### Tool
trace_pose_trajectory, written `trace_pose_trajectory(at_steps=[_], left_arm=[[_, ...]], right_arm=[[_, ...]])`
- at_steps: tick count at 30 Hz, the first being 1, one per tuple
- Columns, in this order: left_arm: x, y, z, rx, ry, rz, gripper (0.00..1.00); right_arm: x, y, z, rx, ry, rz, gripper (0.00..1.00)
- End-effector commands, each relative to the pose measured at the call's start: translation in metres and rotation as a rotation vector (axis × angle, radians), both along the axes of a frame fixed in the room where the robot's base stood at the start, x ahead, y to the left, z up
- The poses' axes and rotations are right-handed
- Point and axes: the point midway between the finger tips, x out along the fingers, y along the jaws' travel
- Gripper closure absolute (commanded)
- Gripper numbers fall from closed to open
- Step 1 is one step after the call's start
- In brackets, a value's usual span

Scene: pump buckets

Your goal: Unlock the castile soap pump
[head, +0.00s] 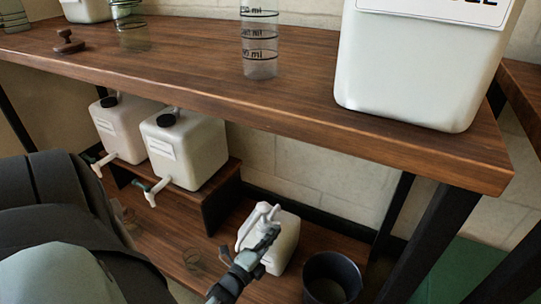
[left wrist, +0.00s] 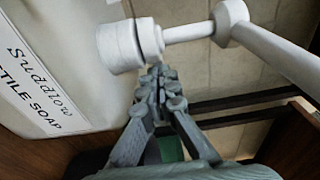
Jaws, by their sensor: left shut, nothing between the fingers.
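The castile soap jug (head: 287,246) is white and stands on the lower shelf, below the wooden tabletop. Its white pump (head: 262,211) rises at the top left. In the left wrist view the jug's label (left wrist: 35,85) ends in "TILE SOAP", and the pump's round white collar (left wrist: 125,45) and a white tube show close up. My left gripper (head: 270,233) is in front of the jug's upper part. In the left wrist view its fingertips (left wrist: 158,75) are together and empty, just below the collar; whether they touch it I cannot tell. My right gripper is not in view.
Two white jugs with taps (head: 185,150) stand on a raised step to the left. A dark bucket (head: 331,278) stands right of the soap jug. The tabletop (head: 180,62) overhangs the shelf and bears a measuring cylinder (head: 260,45) and a large white container (head: 415,70).

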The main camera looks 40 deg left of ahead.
Motion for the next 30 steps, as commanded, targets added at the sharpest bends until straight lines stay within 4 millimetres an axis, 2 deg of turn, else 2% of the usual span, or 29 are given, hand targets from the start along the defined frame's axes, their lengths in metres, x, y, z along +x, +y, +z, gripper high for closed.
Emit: trace_pose_trajectory(at_steps=[1, 18, 30], left_arm=[[0.003, -0.002, 0.001, -0.008, -0.004, 0.049, 1.0], [0.024, 0.006, 0.0, 0.003, 0.0, 0.034, 1.0], [0.027, 0.008, 0.0, 0.002, -0.001, 0.033, 1.0]], right_arm=[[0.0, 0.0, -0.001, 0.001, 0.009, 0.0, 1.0], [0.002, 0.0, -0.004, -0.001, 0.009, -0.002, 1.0], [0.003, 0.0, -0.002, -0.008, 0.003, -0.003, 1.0]])
